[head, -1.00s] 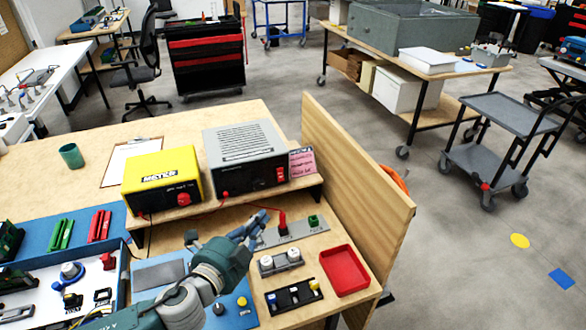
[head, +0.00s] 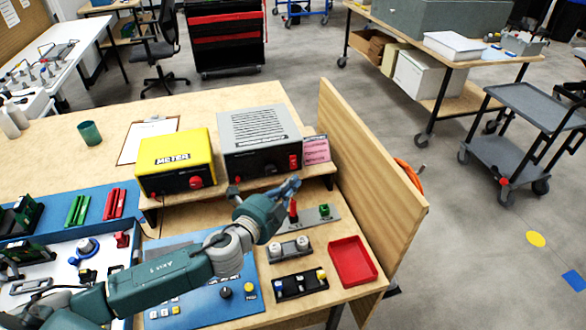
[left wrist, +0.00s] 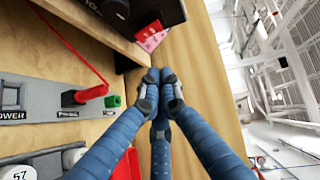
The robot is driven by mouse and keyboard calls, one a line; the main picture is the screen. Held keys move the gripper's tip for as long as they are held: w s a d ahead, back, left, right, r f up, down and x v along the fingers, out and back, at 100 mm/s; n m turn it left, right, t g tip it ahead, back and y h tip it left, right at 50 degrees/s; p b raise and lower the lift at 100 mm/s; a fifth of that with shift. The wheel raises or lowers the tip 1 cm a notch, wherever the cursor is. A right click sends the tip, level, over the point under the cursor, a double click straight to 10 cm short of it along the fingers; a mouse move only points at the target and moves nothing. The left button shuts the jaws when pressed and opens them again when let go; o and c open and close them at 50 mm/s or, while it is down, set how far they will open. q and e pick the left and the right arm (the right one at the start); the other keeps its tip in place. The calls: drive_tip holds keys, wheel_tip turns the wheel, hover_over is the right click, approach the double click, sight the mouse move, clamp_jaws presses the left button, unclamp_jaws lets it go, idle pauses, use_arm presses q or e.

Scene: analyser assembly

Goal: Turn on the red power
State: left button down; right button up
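The grey power unit (head: 262,138) stands on the wooden shelf with a red switch (head: 294,162) at the right of its black front. My left gripper (head: 292,184) is just below and in front of that switch in the head view; contact cannot be told. In the left wrist view my left gripper (left wrist: 160,82) has its blue fingers drawn together at the tips, with nothing seen between them. A red plug-like part (head: 293,212) stands upright on the grey panel below; it also shows in the left wrist view (left wrist: 91,95). My right gripper is out of view.
A yellow meter (head: 175,160) stands left of the unit and a pink note (head: 316,149) right of it. A tall wooden side panel (head: 370,170) bounds the right. A green part (head: 324,210) and red tray (head: 352,262) lie below the gripper.

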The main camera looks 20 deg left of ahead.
sight(293, 162)
use_arm(q)
drive_tip(key=shift+m+t, duration=0.6)
drive_tip(key=w+b, duration=0.1)
drive_tip(key=w, duration=0.1)
drive_tip(key=w+a+f+b, duration=0.1)
drive_tip(key=w+b, duration=0.1)
drive_tip(key=w+a+f+b, duration=0.1)
drive_tip(key=w+b, duration=0.1)
drive_tip(key=shift+w, duration=0.4)
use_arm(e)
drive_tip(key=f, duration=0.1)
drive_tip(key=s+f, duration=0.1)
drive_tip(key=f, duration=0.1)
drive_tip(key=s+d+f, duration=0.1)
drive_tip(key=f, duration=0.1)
use_arm(q)
drive_tip(key=shift+f, duration=0.15)
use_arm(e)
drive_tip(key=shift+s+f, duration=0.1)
